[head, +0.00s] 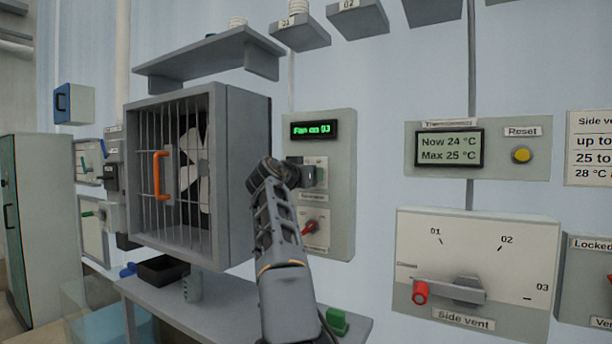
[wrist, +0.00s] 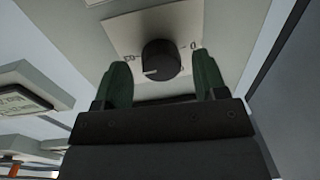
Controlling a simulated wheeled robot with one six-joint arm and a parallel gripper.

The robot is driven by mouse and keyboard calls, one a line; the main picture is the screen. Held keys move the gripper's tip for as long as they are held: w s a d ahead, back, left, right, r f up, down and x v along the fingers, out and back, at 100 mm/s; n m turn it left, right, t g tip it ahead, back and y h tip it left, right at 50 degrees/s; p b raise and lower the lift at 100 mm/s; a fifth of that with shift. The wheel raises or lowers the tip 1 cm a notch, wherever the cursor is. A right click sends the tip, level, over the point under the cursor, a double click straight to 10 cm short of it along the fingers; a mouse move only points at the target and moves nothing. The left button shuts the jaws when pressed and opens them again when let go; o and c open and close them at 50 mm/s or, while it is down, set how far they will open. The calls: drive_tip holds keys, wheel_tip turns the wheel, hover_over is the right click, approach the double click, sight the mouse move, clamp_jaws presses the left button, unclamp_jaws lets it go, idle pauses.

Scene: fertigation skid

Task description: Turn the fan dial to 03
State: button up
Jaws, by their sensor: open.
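The fan dial is a round black knob (wrist: 160,60) on a pale plate (wrist: 122,38) in the wrist view. A white mark on it points left in that view. Printed marks beside it are partly readable. My gripper (wrist: 161,68) is open, its green fingers either side of the knob with a visible gap to each. In the head view my gripper (head: 307,175) is at the grey fan panel (head: 341,190) and mostly hides the dial. The display (head: 310,130) above reads "Fan on 03" in green.
A red-pointer switch (head: 311,227) sits just below on the same panel. The caged fan box (head: 238,170) with an orange handle (head: 161,175) stands close left. A shelf (head: 225,300) lies below. The side vent panel (head: 476,270) with its red-ended lever (head: 440,290) is at right.

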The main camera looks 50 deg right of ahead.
drive_tip(key=shift+a, duration=0.1)
drive_tip(key=b+v, duration=0.4)
drive_tip(key=v, duration=0.9)
drive_tip(key=shift+a, duration=0.35)
drive_tip(key=shift+s, duration=0.1)
drive_tip(key=w+a+f+n+t+y+p, duration=0.1)
drive_tip(key=a+f+n+y+p, duration=0.35)
drive_tip(key=a+p, duration=0.35)
drive_tip(key=a+f+n+t+y+p, duration=0.1)
drive_tip(key=a+f+n+y+p, duration=0.4)
drive_tip(key=p, duration=0.5)
drive_tip(key=s+a+f+n+g+y+p, duration=0.3)
drive_tip(key=s+a+f+n+y+p, duration=0.2)
drive_tip(key=s+a, duration=0.8)
wheel_tip(320, 180, down, 6)
drive_tip(key=y+p, duration=0.3)
drive_tip(key=p, duration=0.3)
drive_tip(key=shift+s+r+g+p, duration=0.25)
drive_tip(key=shift+g+p, duration=0.05)
drive_tip(key=shift+p, duration=0.05)
